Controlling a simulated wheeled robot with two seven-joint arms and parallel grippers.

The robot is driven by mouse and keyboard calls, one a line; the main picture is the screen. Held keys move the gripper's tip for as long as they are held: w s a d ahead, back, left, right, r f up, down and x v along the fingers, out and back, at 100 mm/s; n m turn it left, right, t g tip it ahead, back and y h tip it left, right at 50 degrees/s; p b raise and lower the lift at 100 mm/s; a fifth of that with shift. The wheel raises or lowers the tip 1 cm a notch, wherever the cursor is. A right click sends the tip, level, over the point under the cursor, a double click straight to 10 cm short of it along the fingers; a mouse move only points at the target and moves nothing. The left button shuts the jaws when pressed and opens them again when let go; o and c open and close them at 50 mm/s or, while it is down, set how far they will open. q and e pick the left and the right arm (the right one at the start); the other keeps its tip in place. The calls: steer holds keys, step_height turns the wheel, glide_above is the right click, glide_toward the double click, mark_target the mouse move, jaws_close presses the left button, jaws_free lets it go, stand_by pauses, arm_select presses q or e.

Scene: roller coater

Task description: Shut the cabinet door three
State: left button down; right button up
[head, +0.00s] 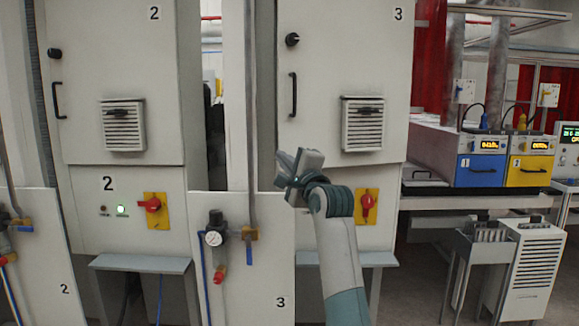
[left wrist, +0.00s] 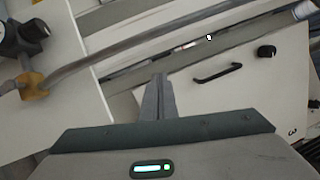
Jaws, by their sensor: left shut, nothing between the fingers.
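Cabinet door three (head: 345,75) is a pale grey panel marked 3 at its top right, with a black handle (head: 293,95) and a round knob (head: 292,39) on its left side. I cannot tell whether it stands slightly ajar. My left gripper (head: 281,158) is shut and empty, near the door's lower left corner, below the handle. Whether it touches the door is unclear. In the left wrist view the shut fingers (left wrist: 159,80) point toward the gap beside the door (left wrist: 250,85), which looks tilted there. My right gripper is not in view.
Cabinet two (head: 125,80) stands at the left. A pale panel marked 3 (head: 265,275) with a gauge and a grey pipe (head: 251,120) stands left of door three. A red switch (head: 367,204) sits below it. Blue (head: 480,172) and yellow (head: 528,172) units are at the right.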

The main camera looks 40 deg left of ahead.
arm_select(q)
steer(key=w+d+f+t+h, duration=0.1)
steer(key=w+d+f+h, duration=0.1)
steer(key=w+d+f, duration=0.1)
steer(key=shift+w+d+f+n+h, duration=0.15)
steer(key=shift+d+f+n+h, duration=0.25)
steer(key=shift+d+f, duration=0.45)
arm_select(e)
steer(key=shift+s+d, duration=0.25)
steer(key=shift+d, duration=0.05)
arm_select(q)
steer(key=shift+a+r, duration=0.15)
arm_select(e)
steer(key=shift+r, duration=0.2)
